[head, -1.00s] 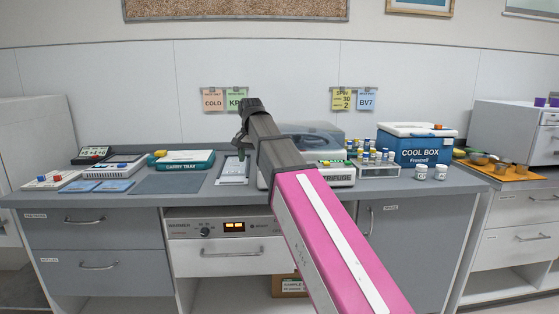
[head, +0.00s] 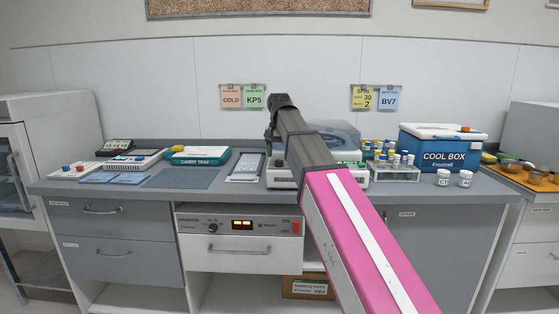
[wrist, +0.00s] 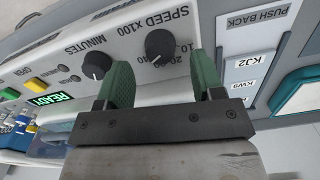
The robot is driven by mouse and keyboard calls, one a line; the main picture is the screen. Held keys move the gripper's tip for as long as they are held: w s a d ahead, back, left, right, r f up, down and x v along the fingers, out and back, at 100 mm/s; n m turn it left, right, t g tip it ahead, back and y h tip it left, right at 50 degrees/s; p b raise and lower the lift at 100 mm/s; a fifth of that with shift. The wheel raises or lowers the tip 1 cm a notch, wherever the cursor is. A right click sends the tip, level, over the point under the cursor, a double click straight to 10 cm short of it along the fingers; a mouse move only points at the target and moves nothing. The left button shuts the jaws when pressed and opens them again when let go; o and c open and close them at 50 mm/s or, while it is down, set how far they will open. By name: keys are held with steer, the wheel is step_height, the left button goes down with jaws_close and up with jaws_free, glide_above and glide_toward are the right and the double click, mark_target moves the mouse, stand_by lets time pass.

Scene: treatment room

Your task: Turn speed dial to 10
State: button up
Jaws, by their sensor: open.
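The speed dial (wrist: 159,46) is a round black knob on the light front panel of the centrifuge, under upside-down "SPEED X100" lettering in the wrist view. Its pointer is too small to read surely. My gripper (wrist: 163,78) is open, with its two green fingers apart. The speed dial shows between and just beyond the fingertips, with no visible contact. In the head view, the centrifuge (head: 335,137) stands on the counter, its front partly hidden by my arm. My gripper's fingers cannot be made out there.
The black minutes dial (wrist: 96,65) sits beside the left finger in the wrist view. A green "READY" display (wrist: 50,99) and coloured buttons lie further left. A label board (wrist: 245,75) is close on the right. A vial rack (head: 395,173) stands right of the centrifuge.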

mark_target(279, 163)
steer(key=shift+f, duration=1.5)
steer(key=c, duration=0.9)
